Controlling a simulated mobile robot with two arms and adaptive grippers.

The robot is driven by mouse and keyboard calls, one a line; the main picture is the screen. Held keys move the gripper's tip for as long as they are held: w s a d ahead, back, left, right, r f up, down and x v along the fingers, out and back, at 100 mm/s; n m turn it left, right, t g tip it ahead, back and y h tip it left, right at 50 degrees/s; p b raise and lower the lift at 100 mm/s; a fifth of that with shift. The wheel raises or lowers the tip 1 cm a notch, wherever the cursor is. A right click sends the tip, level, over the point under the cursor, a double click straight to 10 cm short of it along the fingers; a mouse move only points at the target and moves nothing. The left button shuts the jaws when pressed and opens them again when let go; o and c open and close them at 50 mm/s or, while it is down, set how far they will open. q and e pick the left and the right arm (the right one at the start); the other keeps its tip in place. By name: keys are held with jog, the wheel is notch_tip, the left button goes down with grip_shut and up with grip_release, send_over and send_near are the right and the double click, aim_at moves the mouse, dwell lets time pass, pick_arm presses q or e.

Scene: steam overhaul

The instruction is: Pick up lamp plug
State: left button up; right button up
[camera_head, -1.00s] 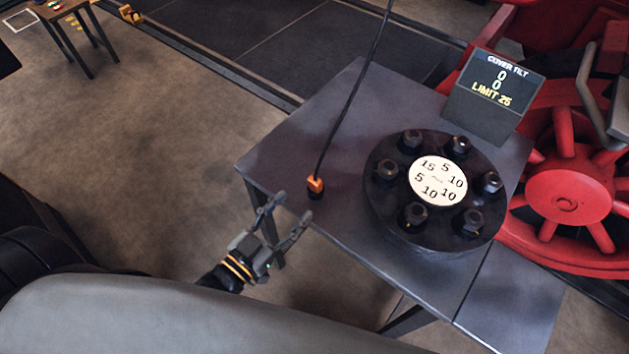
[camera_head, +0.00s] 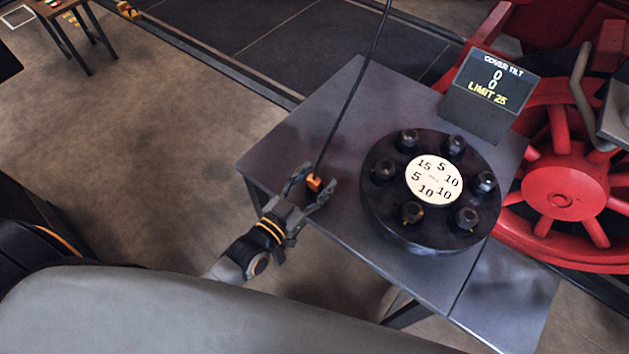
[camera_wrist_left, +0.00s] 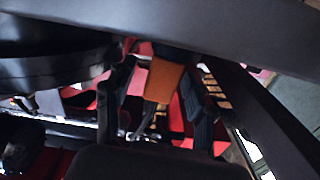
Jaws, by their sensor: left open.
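The lamp plug (camera_head: 314,183) is a small orange block at the lower end of a black cable, at the left part of the dark table (camera_head: 290,135). My left gripper (camera_head: 312,187) is open, with one finger on each side of the plug in the head view. In the left wrist view the orange plug (camera_wrist_left: 163,80) shows between the two dark fingers (camera_wrist_left: 158,105), with a gap beside it. Whether a finger touches it cannot be told. My right gripper is not in view.
A round black cover (camera_head: 430,220) with several bolts and a numbered white disc stands on the table, right of the plug. A tilt display (camera_head: 491,95) is behind it. The black cable (camera_head: 352,95) rises from the plug. A red wheel (camera_head: 562,190) stands at the right.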

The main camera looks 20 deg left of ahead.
aim_at(315, 177)
pick_arm(q)
jog(key=shift+c, duration=0.4)
grip_shut()
jog(key=shift+r, duration=0.55)
notch_tip(315, 177, up, 2)
jog(key=shift+r, duration=0.2)
jog(key=s+d+r+b, duration=0.1)
jog(key=s+d+r, duration=0.5)
jog(key=s+r, duration=0.3)
jog(key=s, duration=0.3)
jog(key=shift+s+r, duration=0.3)
jog(key=shift+s, duration=0.05)
